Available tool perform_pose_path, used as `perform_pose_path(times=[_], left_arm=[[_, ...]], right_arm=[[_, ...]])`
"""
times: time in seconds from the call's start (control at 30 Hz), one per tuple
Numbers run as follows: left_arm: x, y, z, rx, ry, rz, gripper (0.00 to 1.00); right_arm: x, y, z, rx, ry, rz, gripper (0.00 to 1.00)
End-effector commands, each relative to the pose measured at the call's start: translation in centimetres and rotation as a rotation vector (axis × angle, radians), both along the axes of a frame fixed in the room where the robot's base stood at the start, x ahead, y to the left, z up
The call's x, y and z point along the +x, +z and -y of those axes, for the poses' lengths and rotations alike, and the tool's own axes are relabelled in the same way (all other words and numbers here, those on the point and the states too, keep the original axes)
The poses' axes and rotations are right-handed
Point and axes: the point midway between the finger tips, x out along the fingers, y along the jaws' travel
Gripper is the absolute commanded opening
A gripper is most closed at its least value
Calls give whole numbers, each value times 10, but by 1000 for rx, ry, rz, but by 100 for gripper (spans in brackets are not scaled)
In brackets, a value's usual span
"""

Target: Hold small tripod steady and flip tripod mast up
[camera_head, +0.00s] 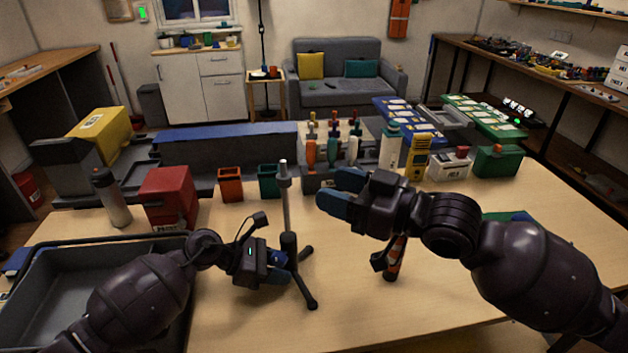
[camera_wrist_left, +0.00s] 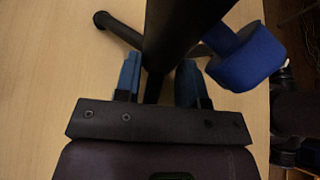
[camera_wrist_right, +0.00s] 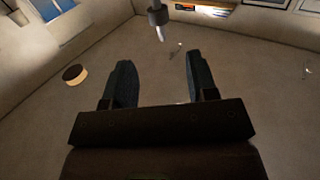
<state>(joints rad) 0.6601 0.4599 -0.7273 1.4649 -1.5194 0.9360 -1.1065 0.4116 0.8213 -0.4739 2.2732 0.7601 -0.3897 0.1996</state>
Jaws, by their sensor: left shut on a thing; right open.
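The small tripod (camera_head: 289,243) stands on the table with dark splayed legs. Its grey mast (camera_head: 285,205) points up, close to vertical, with a collar near the top. My left gripper (camera_head: 277,266) is shut on the tripod's dark lower part, with the blue fingers on either side of it in the left wrist view (camera_wrist_left: 158,85). My right gripper (camera_head: 341,193) is open and empty, to the right of the mast and apart from it.
A grey tray (camera_head: 90,250) lies at the left under my left arm. A red box (camera_head: 168,197), orange bin (camera_head: 230,184) and green bin (camera_head: 269,182) stand behind. An orange-and-black tool (camera_head: 396,262) is below my right arm. The front middle of the table is clear.

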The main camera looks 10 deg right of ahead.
Motion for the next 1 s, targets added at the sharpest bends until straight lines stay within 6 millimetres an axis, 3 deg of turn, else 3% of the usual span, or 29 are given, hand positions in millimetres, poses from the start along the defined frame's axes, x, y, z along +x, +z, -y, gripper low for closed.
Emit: perform_pose_path(times=[0.2, 0.63, 0.67, 0.83, 1.0], left_arm=[[-1, -2, 0, 2, -2, -2, 24], [-1, -2, 0, 1, -2, -2, 24], [-1, -2, 0, 1, -2, -2, 39], [-1, -1, 0, 0, -2, -1, 65], [0, 0, 0, 0, -1, 0, 67]], right_arm=[[-10, -1, 12, 0, 0, 0, 53], [-11, 0, 14, 1, 1, -1, 53], [-11, 0, 14, 1, 1, -1, 53], [-11, 0, 14, 1, 1, -1, 53], [-11, 0, 14, 0, 1, 0, 53]])
